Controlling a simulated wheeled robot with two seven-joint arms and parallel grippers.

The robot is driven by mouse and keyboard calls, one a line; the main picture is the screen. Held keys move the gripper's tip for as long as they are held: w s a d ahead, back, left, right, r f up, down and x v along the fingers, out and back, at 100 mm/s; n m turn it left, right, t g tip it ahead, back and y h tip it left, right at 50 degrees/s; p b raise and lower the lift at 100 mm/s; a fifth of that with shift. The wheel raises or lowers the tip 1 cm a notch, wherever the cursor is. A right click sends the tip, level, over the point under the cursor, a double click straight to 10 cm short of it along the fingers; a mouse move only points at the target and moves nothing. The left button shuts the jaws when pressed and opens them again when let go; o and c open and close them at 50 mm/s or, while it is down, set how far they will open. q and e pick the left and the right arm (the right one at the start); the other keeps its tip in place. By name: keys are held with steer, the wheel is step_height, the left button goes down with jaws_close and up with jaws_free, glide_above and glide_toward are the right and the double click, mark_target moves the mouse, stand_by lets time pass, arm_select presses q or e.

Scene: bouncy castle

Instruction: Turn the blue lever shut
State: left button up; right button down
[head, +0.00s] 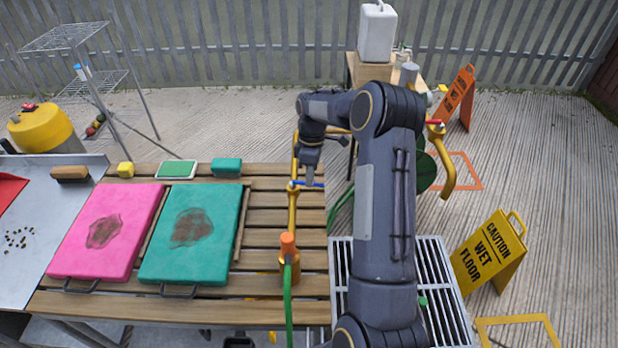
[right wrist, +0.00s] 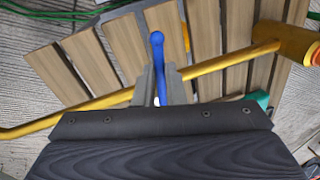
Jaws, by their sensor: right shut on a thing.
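The blue lever (head: 317,184) sits on a yellow pipe (head: 293,210) that stands over the slatted table. In the head view the lever points right, across the pipe. In the right wrist view the blue lever (right wrist: 158,50) has a rounded end and lies between the fingers, crossing the yellow pipe (right wrist: 215,62) at a steep angle. My right gripper (head: 310,181) reaches down at the lever and is shut on it; its fingers also show in the right wrist view (right wrist: 160,85). The lever's pivot is hidden behind the gripper. My left gripper is out of view.
An orange fitting (head: 288,244) joins the pipe to a green hose (head: 288,305). Pink (head: 125,215) and teal (head: 215,200) pads lie on the table's left. A floor grate (head: 450,290) and a yellow wet-floor sign (head: 488,252) are at right.

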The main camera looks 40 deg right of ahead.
steer(key=shift+w+d+n, duration=0.3)
steer(key=shift+w+n, duration=0.05)
steer(key=shift+n, duration=0.65)
steer(key=c, duration=1.5)
jaws_free()
steer(key=shift+r, duration=0.1)
steer(key=r, duration=0.2)
steer(key=w+r, duration=0.1)
steer(key=r, duration=0.2)
steer(key=d+r, duration=0.1)
steer(key=r, duration=0.1)
steer(key=shift+w+r, duration=0.15)
steer(key=shift+r, duration=0.1)
